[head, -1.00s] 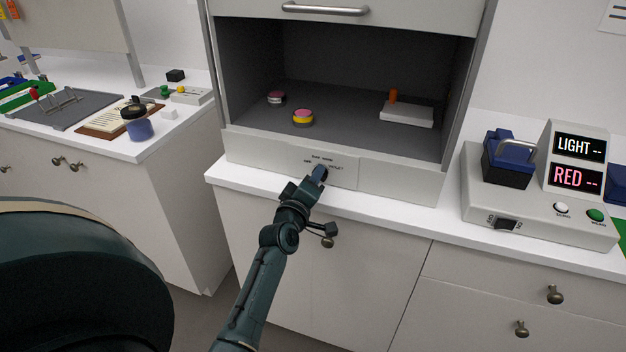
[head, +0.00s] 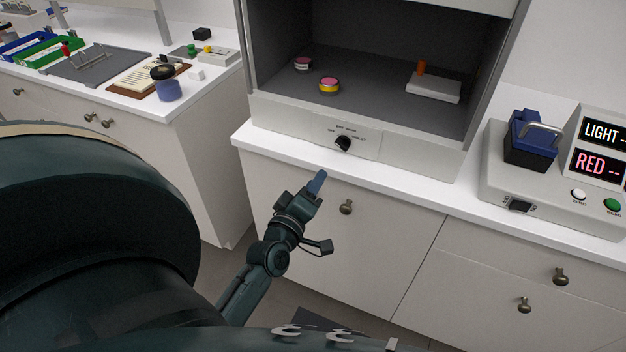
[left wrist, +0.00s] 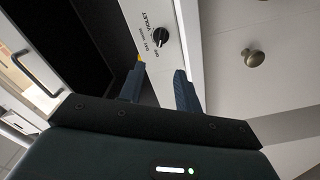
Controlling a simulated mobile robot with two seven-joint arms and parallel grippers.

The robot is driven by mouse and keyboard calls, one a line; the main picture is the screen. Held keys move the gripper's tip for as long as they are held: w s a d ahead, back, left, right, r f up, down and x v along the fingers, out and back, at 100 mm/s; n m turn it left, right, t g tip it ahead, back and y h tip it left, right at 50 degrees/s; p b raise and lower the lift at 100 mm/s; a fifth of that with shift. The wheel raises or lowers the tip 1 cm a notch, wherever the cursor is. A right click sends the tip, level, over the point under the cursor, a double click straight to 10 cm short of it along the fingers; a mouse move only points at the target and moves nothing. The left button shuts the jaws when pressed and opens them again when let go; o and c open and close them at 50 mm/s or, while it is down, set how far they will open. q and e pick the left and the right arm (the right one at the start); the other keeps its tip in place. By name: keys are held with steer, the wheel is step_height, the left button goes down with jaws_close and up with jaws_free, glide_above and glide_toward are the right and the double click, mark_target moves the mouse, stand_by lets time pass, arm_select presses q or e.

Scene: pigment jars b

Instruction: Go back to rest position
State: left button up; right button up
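My left gripper (head: 317,182) is in front of the cabinet below the hood, apart from the counter and the knob. In the left wrist view its two blue fingers (left wrist: 158,88) stand apart with nothing between them, so it is open. The black rotary knob (head: 342,143) sits on the hood's front panel (head: 385,155), above and to the right of the gripper. It also shows in the left wrist view (left wrist: 159,37), beyond the fingers. My right gripper is not in view.
A meter (head: 508,185) reading RED stands on the right counter. Cabinet knobs (head: 346,207) stick out near my left gripper. A blue jar (head: 167,88) stands on the left counter.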

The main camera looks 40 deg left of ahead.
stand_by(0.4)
arm_select(q)
steer(key=s+d+f+m+g+h, duration=0.6)
steer(key=s+d+f+m+g, duration=0.1)
steer(key=s+d+f+m, duration=0.7)
steer(key=d+m, duration=0.2)
steer(key=m, duration=0.1)
steer(key=shift+s+d+f+m+g+h, duration=0.15)
steer(key=shift+s+d+m+g+h, duration=0.15)
steer(key=shift+s+d+g+h, duration=0.1)
